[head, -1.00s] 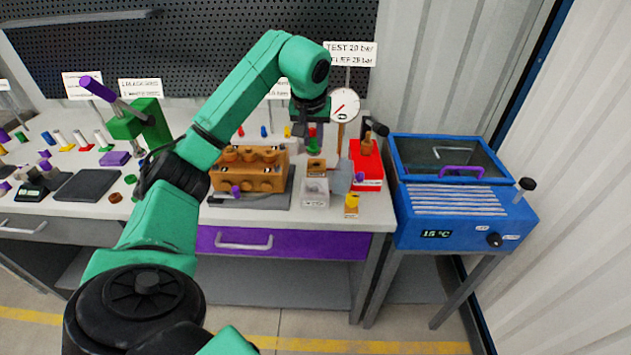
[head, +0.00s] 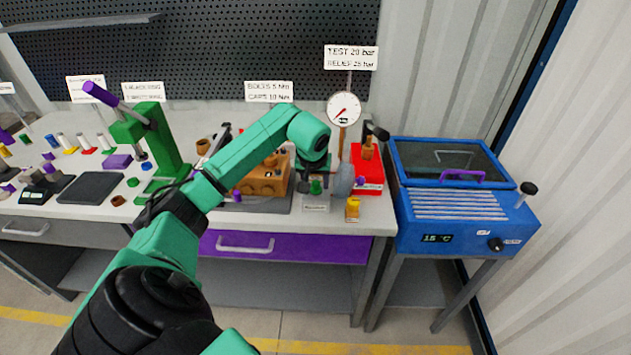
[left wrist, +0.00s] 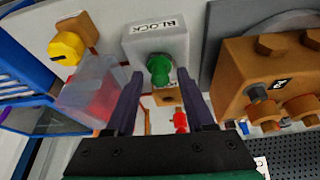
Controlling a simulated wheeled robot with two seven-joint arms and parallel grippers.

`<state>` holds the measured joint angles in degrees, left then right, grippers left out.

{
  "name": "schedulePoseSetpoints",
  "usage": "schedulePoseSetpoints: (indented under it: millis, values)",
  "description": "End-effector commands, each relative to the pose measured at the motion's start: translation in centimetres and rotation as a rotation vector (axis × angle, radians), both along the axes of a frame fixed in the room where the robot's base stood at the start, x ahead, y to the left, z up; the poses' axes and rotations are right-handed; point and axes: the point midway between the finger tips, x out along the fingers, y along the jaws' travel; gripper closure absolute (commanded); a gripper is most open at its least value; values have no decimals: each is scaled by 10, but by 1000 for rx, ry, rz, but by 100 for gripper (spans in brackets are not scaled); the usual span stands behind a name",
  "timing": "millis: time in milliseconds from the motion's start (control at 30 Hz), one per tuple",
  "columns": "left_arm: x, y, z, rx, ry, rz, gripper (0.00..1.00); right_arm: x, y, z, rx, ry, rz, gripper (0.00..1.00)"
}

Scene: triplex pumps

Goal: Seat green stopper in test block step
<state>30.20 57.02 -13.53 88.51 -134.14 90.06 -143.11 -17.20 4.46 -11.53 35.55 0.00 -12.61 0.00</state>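The green stopper (head: 316,187) sits upright on top of the pale grey test block (head: 316,207). In the left wrist view the stopper (left wrist: 158,68) shows at the end of the block (left wrist: 150,46) marked "BLOCK". My left gripper (left wrist: 160,74) points down at it, with one finger on each side of the stopper and a narrow gap showing at each fingertip. It looks open. The hole under the stopper is hidden, so its depth cannot be told. In the head view my left arm hides part of the area behind the block. My right gripper is not in view.
An orange-brown pump body (head: 265,180) stands left of the block on a grey plate. A yellow-topped part (head: 353,206), a clear container (left wrist: 92,85) and a red box (head: 367,170) are close on the other side. A pressure gauge (head: 344,108) rises behind.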

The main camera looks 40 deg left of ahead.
Motion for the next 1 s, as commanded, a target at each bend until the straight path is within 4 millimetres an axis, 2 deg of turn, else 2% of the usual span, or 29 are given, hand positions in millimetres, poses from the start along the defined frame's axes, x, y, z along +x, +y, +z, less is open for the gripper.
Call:
schedulePoseSetpoints:
  millis: [167, 267, 500, 633, 767, 1000]
  values:
    - [-1, 0, 4, 1, -1, 0, 46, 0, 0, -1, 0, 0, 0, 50]
    - [-5, -3, 17, 3, -4, 0, 46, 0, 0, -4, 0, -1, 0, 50]
    - [-25, -16, 77, 4, -7, 0, 46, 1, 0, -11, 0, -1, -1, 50]
    - [-34, -22, 102, 1, -4, 0, 46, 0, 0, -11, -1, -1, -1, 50]
    - [-38, -25, 111, 1, 0, 0, 46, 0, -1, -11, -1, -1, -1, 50]
    - [-39, -25, 111, 0, 1, 0, 46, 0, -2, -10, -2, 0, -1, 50]
